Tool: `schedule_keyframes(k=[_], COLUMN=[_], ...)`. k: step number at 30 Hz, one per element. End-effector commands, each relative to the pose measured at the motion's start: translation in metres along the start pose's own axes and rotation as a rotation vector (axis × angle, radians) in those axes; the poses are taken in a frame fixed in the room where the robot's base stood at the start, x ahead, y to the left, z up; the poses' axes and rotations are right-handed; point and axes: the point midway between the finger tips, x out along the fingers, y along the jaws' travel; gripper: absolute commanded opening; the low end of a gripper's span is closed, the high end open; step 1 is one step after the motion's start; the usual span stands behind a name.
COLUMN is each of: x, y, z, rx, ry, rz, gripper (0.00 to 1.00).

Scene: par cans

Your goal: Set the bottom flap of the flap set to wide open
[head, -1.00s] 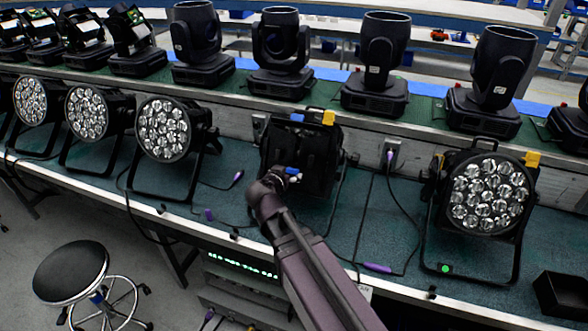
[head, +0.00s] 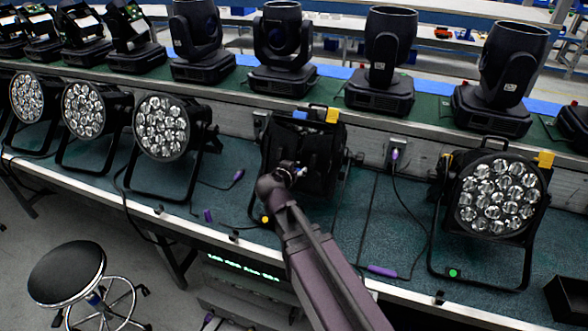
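The flap set (head: 325,165) is a dark box-like frame on the front of the middle par can, with a blue tab (head: 300,115) and a yellow tab (head: 331,115) at its top. Its flaps are black on black, so I cannot make out the bottom flap's edge or its angle. My gripper (head: 291,168) is in front of the lower part of the flap set, seen from behind. It appears close to it, but I cannot tell whether it touches. My arm and wrist hide the fingers and part of the flap set's lower left.
Par cans with bare lens faces stand to the left (head: 161,127) and right (head: 497,196) on the green bench (head: 405,235). Moving heads (head: 282,45) line the shelf behind. Purple-ended cables (head: 382,271) lie on the bench. A black stool (head: 67,272) stands in front.

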Motion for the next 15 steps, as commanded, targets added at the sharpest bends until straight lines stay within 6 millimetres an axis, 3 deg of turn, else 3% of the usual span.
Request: schedule_keyframes(k=[1, 3, 4, 15], x=[0.0005, 0.0007, 0.0007, 0.0002], y=[-0.0002, -0.0003, -0.0003, -0.0008], z=[-0.0001, -0.0001, -0.0001, 0.0016], rx=[0.0, 0.0, 0.0, -0.001], ry=[0.0, 0.0, 0.0, 0.018], rz=[0.0, 0.0, 0.0, 0.0], gripper=[0.32, 0.11, 0.09, 0.09])
